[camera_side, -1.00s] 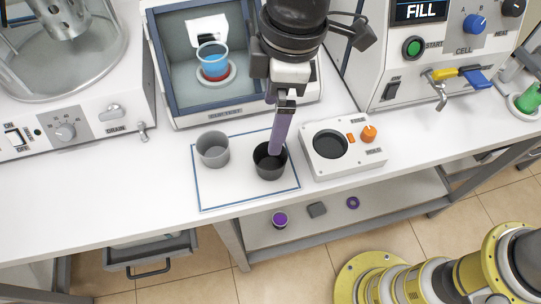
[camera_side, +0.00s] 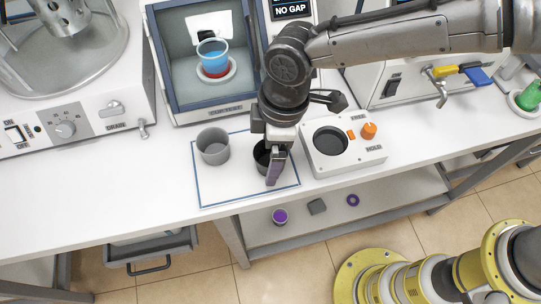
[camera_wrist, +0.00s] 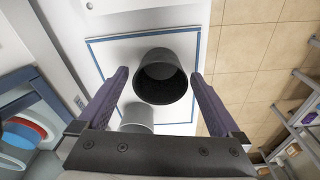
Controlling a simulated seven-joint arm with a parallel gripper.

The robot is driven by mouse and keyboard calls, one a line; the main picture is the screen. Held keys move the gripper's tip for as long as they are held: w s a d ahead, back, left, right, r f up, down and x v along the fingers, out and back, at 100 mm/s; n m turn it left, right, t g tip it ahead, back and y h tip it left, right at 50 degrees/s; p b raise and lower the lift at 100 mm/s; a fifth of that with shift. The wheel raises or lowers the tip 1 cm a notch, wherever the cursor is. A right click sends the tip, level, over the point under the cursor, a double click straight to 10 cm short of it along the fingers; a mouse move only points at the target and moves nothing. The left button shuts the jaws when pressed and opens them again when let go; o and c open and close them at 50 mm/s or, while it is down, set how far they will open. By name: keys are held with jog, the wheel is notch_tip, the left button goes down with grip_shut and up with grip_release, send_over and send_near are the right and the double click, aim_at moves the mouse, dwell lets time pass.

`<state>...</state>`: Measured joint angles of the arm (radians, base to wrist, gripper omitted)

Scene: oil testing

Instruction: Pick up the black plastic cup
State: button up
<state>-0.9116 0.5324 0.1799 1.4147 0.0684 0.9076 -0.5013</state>
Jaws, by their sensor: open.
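The black plastic cup (camera_side: 261,156) stands upright on a white mat with a blue border (camera_side: 225,195). My gripper (camera_side: 275,180) is open, low over the cup, and one purple finger hides part of it in the side view. In the wrist view the black cup (camera_wrist: 161,80) shows its open mouth between the two fingers of my gripper (camera_wrist: 160,75). There is a gap at each side, and the fingers do not appear to touch it. I cannot tell exactly how far down the fingertips reach.
A grey cup (camera_side: 213,147) stands on the mat just left of the black cup; it also shows in the wrist view (camera_wrist: 137,118). A white device with a round well (camera_side: 350,163) is close on the right. A chamber holding a blue-and-red cup (camera_side: 213,60) stands behind.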

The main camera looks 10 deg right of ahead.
jog(key=c, duration=1.3)
jog(key=shift+r, duration=0.1)
